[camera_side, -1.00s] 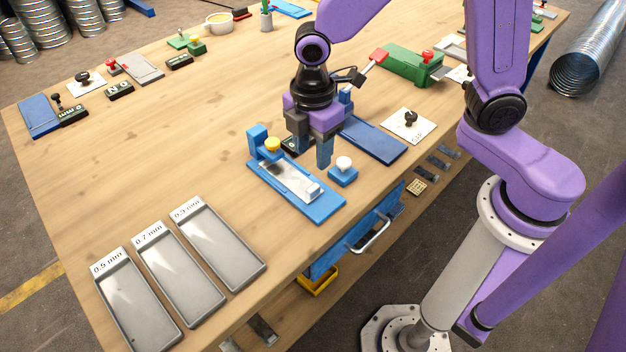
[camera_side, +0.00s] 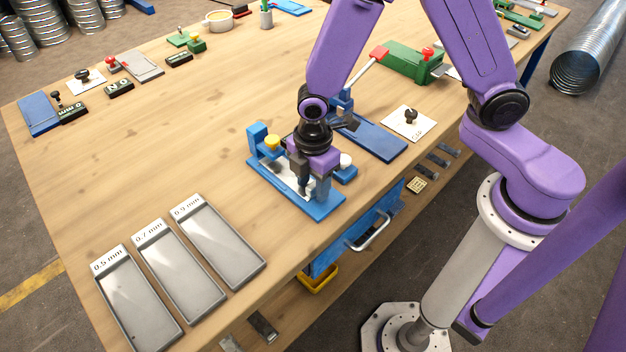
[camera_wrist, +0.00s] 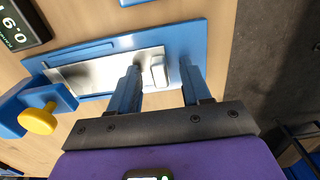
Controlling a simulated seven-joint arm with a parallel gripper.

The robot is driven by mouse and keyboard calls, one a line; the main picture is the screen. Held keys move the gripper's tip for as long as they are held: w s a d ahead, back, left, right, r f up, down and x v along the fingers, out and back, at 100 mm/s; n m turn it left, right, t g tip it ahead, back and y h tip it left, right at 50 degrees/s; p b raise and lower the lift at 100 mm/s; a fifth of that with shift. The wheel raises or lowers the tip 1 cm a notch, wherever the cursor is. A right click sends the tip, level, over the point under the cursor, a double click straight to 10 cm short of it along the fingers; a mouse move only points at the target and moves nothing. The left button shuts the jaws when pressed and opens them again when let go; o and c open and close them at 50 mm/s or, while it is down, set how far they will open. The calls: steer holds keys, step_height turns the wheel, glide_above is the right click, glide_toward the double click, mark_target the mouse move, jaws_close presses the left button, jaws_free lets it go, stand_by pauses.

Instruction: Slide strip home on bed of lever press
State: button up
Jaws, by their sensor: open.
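The blue lever press (camera_side: 257,137) stands at the table's front, its flat blue bed (camera_side: 330,208) running toward the lower right. A yellow knob tops the press and also shows in the wrist view (camera_wrist: 38,121). A shiny metal strip (camera_wrist: 100,70) lies along the bed, its far end by the press head. A small pale block (camera_wrist: 158,70) sits at the strip's outer end. My gripper (camera_side: 312,190) is low over the bed's outer end. In the wrist view its open fingers (camera_wrist: 160,72) stand on either side of the block, with gaps visible.
A white-knobbed blue block (camera_side: 345,165) stands close behind my gripper. Another blue plate (camera_side: 375,138) and a stamp on a white card (camera_side: 409,122) lie farther right. Three grey labelled trays (camera_side: 220,240) lie front left. The table's middle is clear.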

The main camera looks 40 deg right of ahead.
jaws_close()
steer(key=shift+s, duration=0.1)
steer(key=shift+s+r, duration=0.15)
steer(key=shift+s, duration=2.5)
steer(key=shift+r, duration=0.1)
step_height(320, 180, up, 7)
